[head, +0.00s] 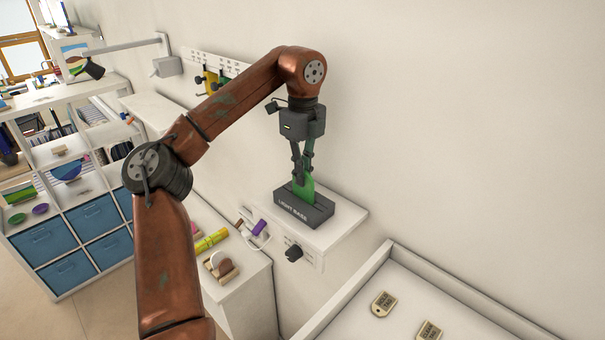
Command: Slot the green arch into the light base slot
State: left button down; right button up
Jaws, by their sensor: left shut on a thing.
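The green arch (306,189) is upright, with its lower edge at the top of the dark light base (303,212). I cannot tell how deep it sits in the slot. The light base, labelled "LIGHT BASE", stands on a small white wall shelf (345,218). My left gripper (303,176) points straight down from above and is shut on the green arch, covering part of it. My right gripper is not in view.
A white-walled tray (470,302) with two tags lies at the lower right. Left of the shelf, a white cabinet top holds a yellow-green roll (211,240) and small pieces. A black knob (293,253) sits below the shelf. Blue-bin shelving (66,272) stands at far left.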

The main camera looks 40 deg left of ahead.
pick_arm(q)
jog(key=shift+f, duration=0.15)
jog(key=c, duration=2)
grip_release()
jog(key=shift+w, duration=0.1)
notch_tip(320, 180, up, 12)
jog(key=shift+r, duration=0.1)
